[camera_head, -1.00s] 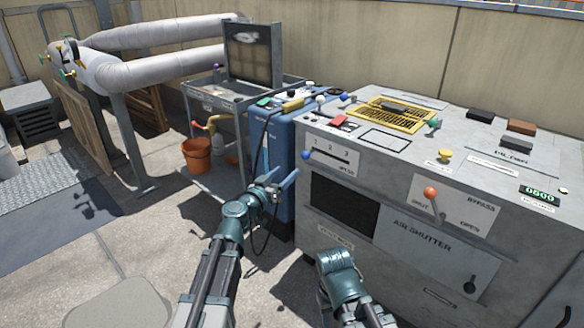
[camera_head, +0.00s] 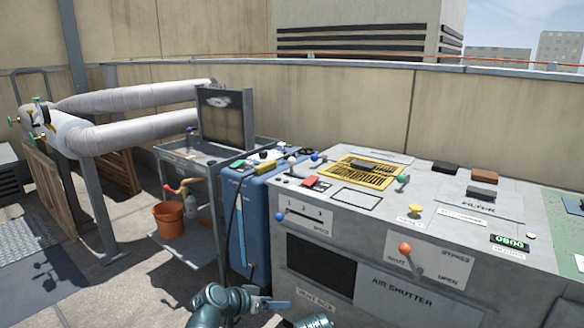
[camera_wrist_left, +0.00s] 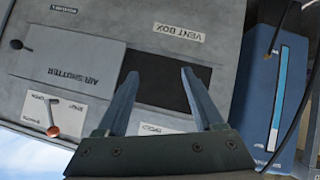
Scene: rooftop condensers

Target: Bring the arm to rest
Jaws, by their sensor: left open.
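My left gripper (camera_head: 272,304) is low in the head view, in front of the grey vent box cabinet (camera_head: 283,262) and near the blue unit (camera_head: 258,225). In the left wrist view its two fingers (camera_wrist_left: 158,78) stand apart with nothing between them. That view shows the cabinet's dark opening (camera_wrist_left: 160,82) and air shutter panel (camera_wrist_left: 70,75) behind the fingers. A small part of my right arm shows at the bottom edge of the head view; its gripper is out of the picture.
The cabinet top holds a yellow grille (camera_head: 357,172), knobs and small blocks. An orange bucket (camera_head: 169,218) rests on the grey cart's lower shelf. Large silver pipes (camera_head: 130,132) run behind at the left. Open floor (camera_head: 120,285) lies at the lower left.

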